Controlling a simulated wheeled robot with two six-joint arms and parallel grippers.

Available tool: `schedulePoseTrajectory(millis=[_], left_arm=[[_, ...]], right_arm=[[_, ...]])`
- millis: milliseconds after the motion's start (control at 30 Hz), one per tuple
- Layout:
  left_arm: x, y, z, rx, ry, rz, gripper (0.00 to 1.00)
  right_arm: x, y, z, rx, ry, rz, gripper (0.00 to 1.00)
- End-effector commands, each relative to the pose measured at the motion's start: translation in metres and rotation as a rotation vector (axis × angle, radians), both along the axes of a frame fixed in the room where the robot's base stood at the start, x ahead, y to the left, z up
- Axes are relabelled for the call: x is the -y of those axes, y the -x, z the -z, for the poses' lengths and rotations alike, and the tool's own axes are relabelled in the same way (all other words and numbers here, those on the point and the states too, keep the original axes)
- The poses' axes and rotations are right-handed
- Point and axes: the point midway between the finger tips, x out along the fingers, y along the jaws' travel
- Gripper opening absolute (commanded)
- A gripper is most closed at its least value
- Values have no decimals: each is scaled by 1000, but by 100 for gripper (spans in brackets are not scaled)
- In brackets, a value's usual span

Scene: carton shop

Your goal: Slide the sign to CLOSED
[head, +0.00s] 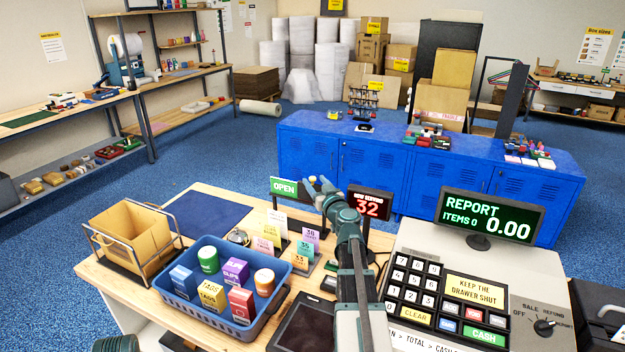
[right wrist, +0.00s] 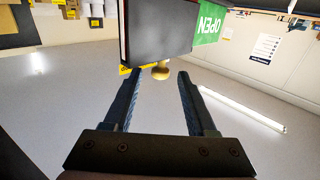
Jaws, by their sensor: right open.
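The sign shows a green OPEN face (head: 284,187) at the back edge of the counter in the head view. In the right wrist view its green face (right wrist: 208,24) appears upside down, beside a dark grey cover (right wrist: 158,30). My left gripper is not in view.
A red "32" display (head: 369,205) stands close right of my right gripper. A blue tray (head: 262,322) of small goods, a wire-framed carton (head: 130,235) and the cash register (head: 480,290) fill the counter. Blue lockers (head: 375,165) stand beyond.

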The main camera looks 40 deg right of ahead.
Motion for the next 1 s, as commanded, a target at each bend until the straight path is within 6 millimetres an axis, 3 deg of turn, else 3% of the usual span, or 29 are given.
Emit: schedulePoseTrajectory(millis=[200,633,933,1000], left_arm=[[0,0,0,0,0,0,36],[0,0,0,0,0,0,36],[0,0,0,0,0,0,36],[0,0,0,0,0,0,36]], right_arm=[[8,-24,0,0,0,-1,57],[9,-28,0,0,0,0,55],[9,-28,0,0,0,0,1],[9,-28,0,0,0,0,0]])
